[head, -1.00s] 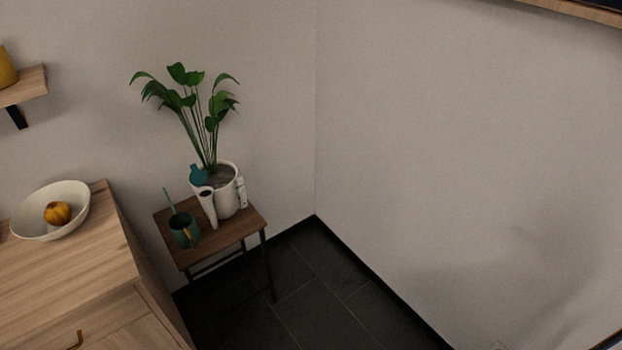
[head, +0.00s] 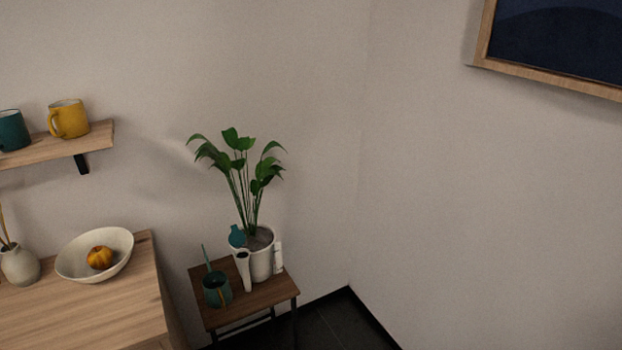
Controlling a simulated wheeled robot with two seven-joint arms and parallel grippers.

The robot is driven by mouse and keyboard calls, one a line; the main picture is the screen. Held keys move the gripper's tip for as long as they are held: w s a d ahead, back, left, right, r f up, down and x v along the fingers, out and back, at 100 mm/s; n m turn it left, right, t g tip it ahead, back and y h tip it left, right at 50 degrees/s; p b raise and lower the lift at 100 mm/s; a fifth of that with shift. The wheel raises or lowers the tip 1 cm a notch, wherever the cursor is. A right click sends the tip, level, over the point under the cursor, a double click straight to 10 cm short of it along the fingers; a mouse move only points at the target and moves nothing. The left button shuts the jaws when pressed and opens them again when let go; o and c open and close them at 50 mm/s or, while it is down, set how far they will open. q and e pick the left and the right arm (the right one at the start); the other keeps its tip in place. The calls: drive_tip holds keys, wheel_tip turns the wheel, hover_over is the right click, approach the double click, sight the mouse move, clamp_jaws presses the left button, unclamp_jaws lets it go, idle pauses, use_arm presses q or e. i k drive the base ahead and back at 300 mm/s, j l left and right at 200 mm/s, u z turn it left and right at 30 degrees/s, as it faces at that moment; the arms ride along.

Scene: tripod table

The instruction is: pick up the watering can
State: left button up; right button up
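A dark teal vessel (head: 216,292) stands at the left front of the small brown wooden table (head: 258,298) in the head view. It has a thin teal stick-like part rising to the upper left and an orange strip on its right side; it looks like the watering can, though it is small. Beside it on the right stand a narrow white vessel (head: 243,272) and a white pot (head: 263,262) with a tall green plant (head: 240,165). A teal rounded piece (head: 237,236) shows at the pot's left rim. Neither of my grippers is in view.
A wooden cabinet (head: 100,315) stands left of the table, bearing a white bowl (head: 75,262) with an orange pumpkin-like thing (head: 100,257) and a grey vase (head: 20,266). A wall shelf (head: 60,145) holds a yellow mug (head: 68,118) and a teal mug (head: 12,130). A framed picture (head: 560,50) hangs right.

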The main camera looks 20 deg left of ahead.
sight(214, 280)
drive_tip(key=u, duration=1.35)
